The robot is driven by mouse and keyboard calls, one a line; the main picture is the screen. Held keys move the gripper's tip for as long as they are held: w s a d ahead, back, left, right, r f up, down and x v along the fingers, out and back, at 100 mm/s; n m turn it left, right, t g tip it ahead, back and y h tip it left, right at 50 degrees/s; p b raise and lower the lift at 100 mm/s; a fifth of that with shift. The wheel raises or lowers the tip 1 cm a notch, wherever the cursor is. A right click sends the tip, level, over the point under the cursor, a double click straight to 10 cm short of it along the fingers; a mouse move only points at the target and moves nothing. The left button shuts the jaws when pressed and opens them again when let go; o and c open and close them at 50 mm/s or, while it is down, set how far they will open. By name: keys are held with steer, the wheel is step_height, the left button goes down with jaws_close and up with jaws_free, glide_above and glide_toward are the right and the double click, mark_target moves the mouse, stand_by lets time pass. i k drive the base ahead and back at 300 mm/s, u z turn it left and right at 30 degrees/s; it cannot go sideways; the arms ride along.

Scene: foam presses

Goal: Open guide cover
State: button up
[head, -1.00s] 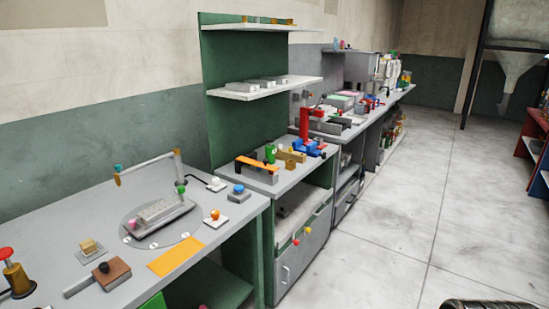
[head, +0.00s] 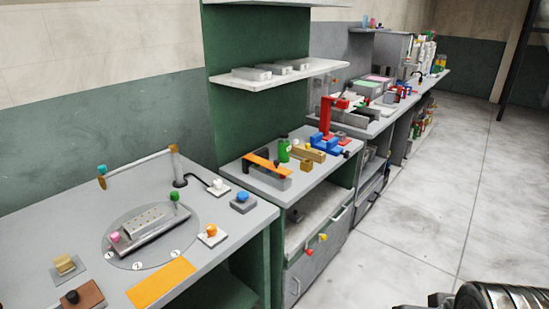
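I cannot tell for sure which part is the guide cover. On the near bench, a grey block with rows of small holes (head: 147,226) lies on a round plate (head: 185,250). A pink knob (head: 115,237) and a green knob (head: 174,197) stand at its two ends. Behind it, a pale bar (head: 138,164) reaches from a brown post to a teal-tipped end. On the second bench, an orange slotted bar (head: 262,163) lies over a grey block (head: 275,182). My gripper's fingers are not in view.
An orange sheet (head: 160,284) and blue (head: 243,197) and orange (head: 211,230) buttons sit on the near bench. A shelf (head: 278,74) hangs above the second bench.

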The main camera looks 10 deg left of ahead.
mark_target(274, 166)
steer(key=u, duration=0.25)
steer(key=i, duration=0.75)
steer(key=u, duration=1.1)
steer(key=i, duration=0.9)
steer(key=u, duration=0.55)
